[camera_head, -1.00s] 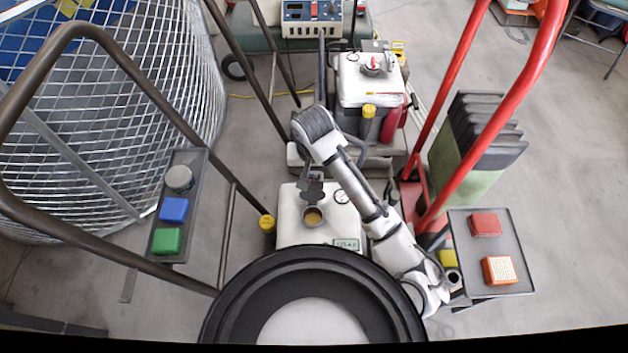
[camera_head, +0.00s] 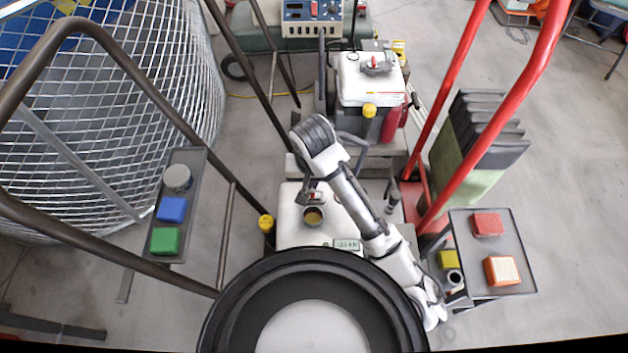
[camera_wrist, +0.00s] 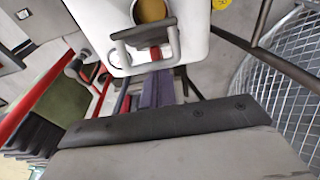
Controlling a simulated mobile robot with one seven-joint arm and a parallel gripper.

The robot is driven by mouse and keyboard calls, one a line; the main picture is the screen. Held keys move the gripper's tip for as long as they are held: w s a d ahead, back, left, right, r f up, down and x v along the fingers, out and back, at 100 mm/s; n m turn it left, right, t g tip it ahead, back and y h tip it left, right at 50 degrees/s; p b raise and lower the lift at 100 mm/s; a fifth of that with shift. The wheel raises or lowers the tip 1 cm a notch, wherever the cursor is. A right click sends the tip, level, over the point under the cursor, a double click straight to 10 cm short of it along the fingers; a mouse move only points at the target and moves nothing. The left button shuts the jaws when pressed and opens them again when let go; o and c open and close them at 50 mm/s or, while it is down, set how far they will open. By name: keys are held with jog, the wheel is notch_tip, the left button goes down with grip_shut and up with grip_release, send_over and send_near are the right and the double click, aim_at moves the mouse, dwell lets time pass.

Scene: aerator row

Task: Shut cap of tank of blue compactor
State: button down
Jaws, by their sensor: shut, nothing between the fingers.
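A white tank (camera_head: 291,232) stands in front of me. Its round filler neck (camera_head: 312,216) is open, with yellow-brown liquid inside. In the wrist view the neck (camera_wrist: 150,10) is at the top edge. A grey hinged cap (camera_wrist: 145,34) with a red part stands open beside the neck; it also shows small in the head view (camera_head: 316,198). My gripper (camera_wrist: 165,118) fills the lower wrist view as a dark edge and grey body. It is shut and empty, apart from the cap; its fingertips cannot be made out. In the head view my arm hides it.
A second white tank (camera_head: 368,85) stands behind. A red hand-truck frame (camera_head: 515,95) is on the right and brown rails (camera_head: 150,95) on the left. Trays with coloured blocks flank both sides, left (camera_head: 186,160) and right (camera_head: 512,235). A wire-mesh bin (camera_head: 110,110) stands at left.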

jog(key=shift+s+r, duration=0.2)
jog(key=shift+s, duration=0.9)
jog(key=shift+s+r, duration=0.2)
jog(key=shift+s, duration=1)
jog(key=shift+s+f+b, duration=0.3)
jog(key=shift+s+b, duration=0.15)
jog(key=shift+s, duration=0.5)
jog(key=shift+s+f+b, duration=0.3)
jog(key=shift+s+b, duration=0.15)
jog(key=shift+s, duration=0.5)
notch_tip(320, 180, up, 8)
jog(key=p, duration=0.7)
